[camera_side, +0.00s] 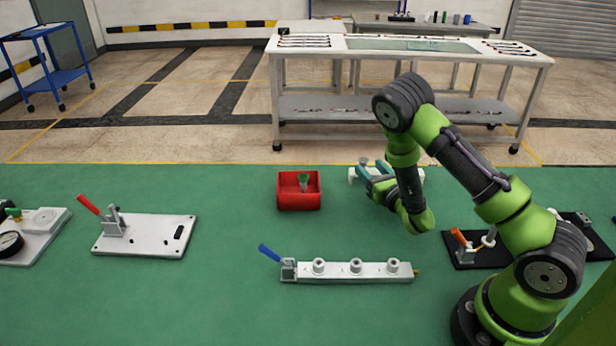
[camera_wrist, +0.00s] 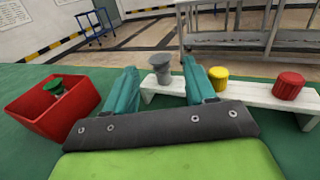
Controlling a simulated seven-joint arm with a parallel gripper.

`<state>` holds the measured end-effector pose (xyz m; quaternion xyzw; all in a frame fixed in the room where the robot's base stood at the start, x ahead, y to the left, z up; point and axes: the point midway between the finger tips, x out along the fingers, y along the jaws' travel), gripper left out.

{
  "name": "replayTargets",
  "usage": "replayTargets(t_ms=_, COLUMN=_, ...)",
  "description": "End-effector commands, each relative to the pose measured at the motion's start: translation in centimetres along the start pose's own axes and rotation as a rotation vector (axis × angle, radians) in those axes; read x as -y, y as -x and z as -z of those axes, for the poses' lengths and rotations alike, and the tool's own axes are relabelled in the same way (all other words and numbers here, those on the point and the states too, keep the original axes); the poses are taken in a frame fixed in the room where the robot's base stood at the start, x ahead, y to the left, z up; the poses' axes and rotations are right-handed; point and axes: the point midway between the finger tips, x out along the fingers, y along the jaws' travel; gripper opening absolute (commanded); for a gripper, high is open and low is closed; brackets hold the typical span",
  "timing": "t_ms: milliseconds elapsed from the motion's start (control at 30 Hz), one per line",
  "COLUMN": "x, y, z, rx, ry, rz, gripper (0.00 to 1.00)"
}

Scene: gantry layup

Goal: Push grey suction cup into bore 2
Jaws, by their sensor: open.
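The grey suction cup (camera_wrist: 161,65) stands upright on a low white rack (camera_wrist: 253,97), wide end up. It also shows small behind my gripper in the side view (camera_side: 363,161). My gripper (camera_wrist: 160,82) is open and empty, its teal fingers pointing toward the rack. In the wrist view the cup appears in the gap between the fingertips; I cannot tell whether it lies between them or just beyond. The white bar with three bores (camera_side: 336,280) lies nearer the camera on the green table. Its middle bore (camera_side: 356,266) looks unfilled; bore numbers are not readable.
A red bin (camera_side: 299,201) holds a green suction cup (camera_wrist: 55,87). Yellow (camera_wrist: 217,78) and red (camera_wrist: 288,86) pieces stand on the rack. A blue lever (camera_side: 269,252) rises at the bar's left end. Green table between bin and bar is clear.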

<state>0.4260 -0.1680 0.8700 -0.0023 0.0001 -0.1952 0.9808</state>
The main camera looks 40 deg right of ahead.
Motion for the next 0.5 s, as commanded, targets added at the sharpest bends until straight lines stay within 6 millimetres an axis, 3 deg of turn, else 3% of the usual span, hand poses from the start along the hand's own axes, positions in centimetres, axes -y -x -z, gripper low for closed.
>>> replayTargets(t_ms=300, x=0.1, y=-4.4, z=0.2, rx=0.002, ry=-0.004, rz=0.001, gripper=0.55)
replayTargets(t_ms=500, x=0.1, y=-4.8, z=0.3, rx=-0.001, ry=-0.004, rz=0.0, gripper=0.55)
